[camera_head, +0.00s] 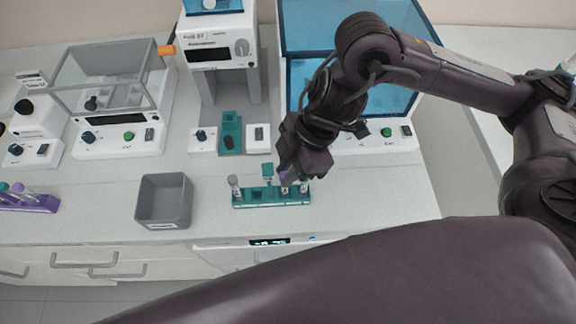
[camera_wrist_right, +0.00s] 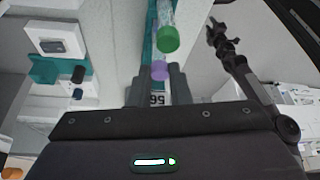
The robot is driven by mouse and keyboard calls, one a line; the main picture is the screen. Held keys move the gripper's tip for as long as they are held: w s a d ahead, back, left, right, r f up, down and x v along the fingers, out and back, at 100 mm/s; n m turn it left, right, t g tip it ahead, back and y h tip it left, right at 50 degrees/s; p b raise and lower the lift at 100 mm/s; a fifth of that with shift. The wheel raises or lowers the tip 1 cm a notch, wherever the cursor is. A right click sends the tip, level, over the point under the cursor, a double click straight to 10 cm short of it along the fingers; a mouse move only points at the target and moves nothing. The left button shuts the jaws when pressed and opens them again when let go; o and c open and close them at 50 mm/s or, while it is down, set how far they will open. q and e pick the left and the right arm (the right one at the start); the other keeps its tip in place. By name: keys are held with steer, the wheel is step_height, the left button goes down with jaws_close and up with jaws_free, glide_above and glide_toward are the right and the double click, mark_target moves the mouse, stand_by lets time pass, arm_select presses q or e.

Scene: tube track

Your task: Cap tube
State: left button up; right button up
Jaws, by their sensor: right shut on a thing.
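A teal tube rack (camera_head: 246,203) stands near the counter's front edge, with several tubes in it. A grey-topped tube (camera_head: 233,181) is at its left end and a teal piece (camera_head: 267,170) rises near its middle. My right gripper (camera_head: 286,176) points down over the rack's right part. In the wrist view its fingers (camera_wrist_right: 159,82) are shut on a purple cap (camera_wrist_right: 160,70). Whether the cap sits on a tube is hidden. A green-capped tube (camera_wrist_right: 168,40) is just beyond the fingers. My left gripper is not in view.
A grey open bin (camera_head: 164,200) stands left of the rack. A purple rack (camera_head: 30,204) with tubes is at the far left. Lab machines line the back, including a blue-lidded one (camera_head: 376,138) close behind my right gripper. The counter between bin and rack is clear.

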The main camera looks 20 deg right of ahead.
steer(key=shift+f, duration=0.15)
steer(key=o, duration=0.8)
steer(key=p+v, duration=0.1)
steer(key=v, duration=0.7)
steer(key=shift+s+f, duration=0.1)
stand_by(0.9)
